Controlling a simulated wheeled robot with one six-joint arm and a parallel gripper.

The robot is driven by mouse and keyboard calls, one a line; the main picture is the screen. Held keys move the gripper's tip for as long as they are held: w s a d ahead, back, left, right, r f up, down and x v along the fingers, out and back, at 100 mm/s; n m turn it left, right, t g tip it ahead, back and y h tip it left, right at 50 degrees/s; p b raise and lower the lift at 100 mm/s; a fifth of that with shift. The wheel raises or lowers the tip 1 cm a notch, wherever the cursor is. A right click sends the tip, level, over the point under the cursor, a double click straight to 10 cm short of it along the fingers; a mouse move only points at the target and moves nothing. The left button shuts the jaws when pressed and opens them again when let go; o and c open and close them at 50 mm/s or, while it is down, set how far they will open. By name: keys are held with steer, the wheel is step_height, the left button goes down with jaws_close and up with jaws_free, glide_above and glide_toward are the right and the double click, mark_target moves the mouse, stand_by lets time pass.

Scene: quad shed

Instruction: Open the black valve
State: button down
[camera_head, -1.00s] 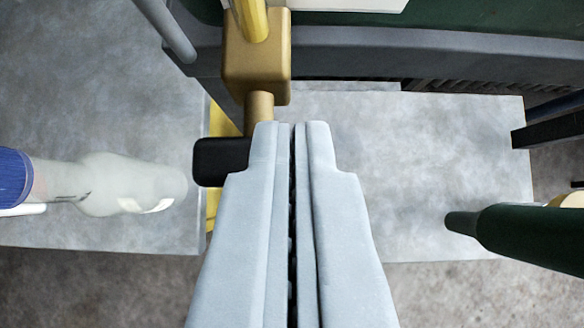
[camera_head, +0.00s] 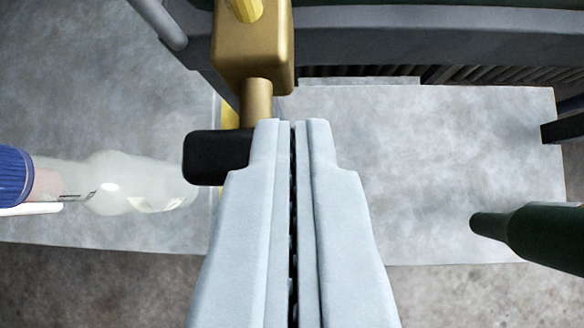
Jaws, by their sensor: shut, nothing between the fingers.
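The black valve handle (camera_head: 212,158) is a short dark block at the end of a brass stem (camera_head: 256,100). The stem comes out of a brass valve body (camera_head: 252,50) on a yellow pipe at the top. My gripper (camera_head: 293,124) is shut and empty, pointing up the picture. Its left finger overlaps the right end of the black handle and hides it. I cannot tell whether finger and handle touch.
A clear bottle with a blue cap (camera_head: 115,182) lies at the left. A dark green bottle-shaped object (camera_head: 535,235) juts in from the right. A grey panel (camera_head: 420,170) lies behind, with a dark grey rail (camera_head: 430,45) across the top.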

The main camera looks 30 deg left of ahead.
steer(key=shift+d+f+m+y, duration=0.15)
steer(key=shift+d+m+y, duration=0.15)
steer(key=shift+y, duration=0.3)
steer(key=shift+d+f+y, duration=0.25)
steer(key=shift+y, duration=0.05)
steer(key=shift+d+f, duration=0.4)
steer(key=shift+f, duration=0.5)
steer(key=shift+d+f, duration=0.25)
steer(key=shift+f, duration=0.55)
steer(key=shift+a, duration=0.1)
stand_by(0.9)
